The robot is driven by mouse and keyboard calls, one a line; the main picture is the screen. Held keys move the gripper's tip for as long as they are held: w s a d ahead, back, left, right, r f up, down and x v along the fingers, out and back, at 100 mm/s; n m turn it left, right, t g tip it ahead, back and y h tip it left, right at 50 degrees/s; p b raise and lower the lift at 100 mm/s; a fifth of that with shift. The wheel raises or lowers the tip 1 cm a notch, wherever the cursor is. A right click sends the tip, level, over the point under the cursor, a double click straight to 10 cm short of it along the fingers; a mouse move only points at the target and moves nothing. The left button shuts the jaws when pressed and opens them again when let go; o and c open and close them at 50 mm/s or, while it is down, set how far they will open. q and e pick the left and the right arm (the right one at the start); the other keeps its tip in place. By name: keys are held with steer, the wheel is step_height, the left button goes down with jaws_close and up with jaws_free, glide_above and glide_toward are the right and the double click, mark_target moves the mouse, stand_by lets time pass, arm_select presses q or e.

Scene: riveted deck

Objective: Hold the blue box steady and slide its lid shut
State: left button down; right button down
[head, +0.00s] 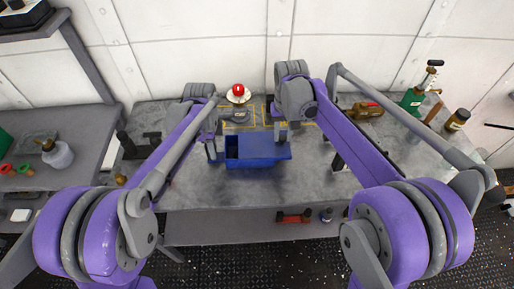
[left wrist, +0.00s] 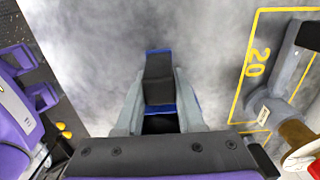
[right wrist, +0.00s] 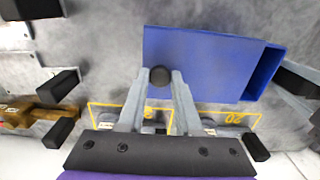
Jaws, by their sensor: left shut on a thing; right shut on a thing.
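The blue box (head: 250,163) stands on the grey bench, its open end toward the left in the head view. Its blue lid (head: 262,148) covers much of the top and reaches to the right; it shows large in the right wrist view (right wrist: 205,55). A dark gap shows at the box's left end. My left gripper (head: 215,152) is shut on the box at its left end, where little blue shows between the fingers. My right gripper (head: 281,136) is shut on the lid's dark round knob (right wrist: 160,76), with one finger on each side.
Behind the box are yellow-outlined areas (left wrist: 245,62) and a red dome on a pale base (head: 238,92). A drill-like tool (head: 366,109), a green bottle (head: 411,101) and a brown jar (head: 457,120) stand right. Bare bench top lies in front of the box.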

steer(key=shift+a, duration=2.15)
steer(key=c, duration=0.5)
jaws_free()
step_height(320, 180, up, 17)
steer(key=shift+r, duration=0.1)
arm_select(q)
steer(key=shift+c, duration=2.2)
jaws_free()
